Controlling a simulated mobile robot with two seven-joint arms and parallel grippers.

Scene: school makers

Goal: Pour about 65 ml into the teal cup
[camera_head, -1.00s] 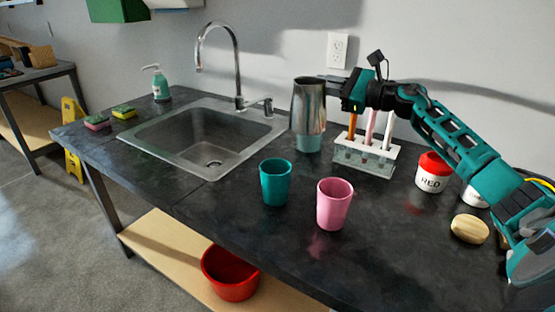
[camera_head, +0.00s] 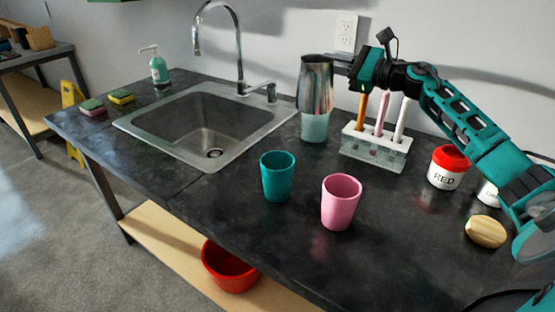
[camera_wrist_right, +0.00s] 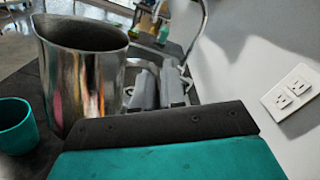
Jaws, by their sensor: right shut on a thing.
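The teal cup (camera_head: 277,177) stands upright on the dark counter in front of the sink; its inside shows no clear contents. It also shows at the left edge of the wrist view (camera_wrist_right: 14,130). A shiny metal pitcher (camera_head: 315,84) is upright behind and to the right of the teal cup. My right gripper (camera_head: 342,62) is shut on the pitcher from its right side, near the top. The pitcher's open rim and wall fill the left of the wrist view (camera_wrist_right: 80,85); its contents are not visible. My left gripper is not in view.
A pink cup (camera_head: 341,203) stands right of the teal cup. A pale teal object (camera_head: 314,128) shows below the pitcher. A tube rack (camera_head: 375,148), red-lidded jar (camera_head: 448,170) and wooden disc (camera_head: 486,231) are to the right. The sink (camera_head: 205,135) lies left.

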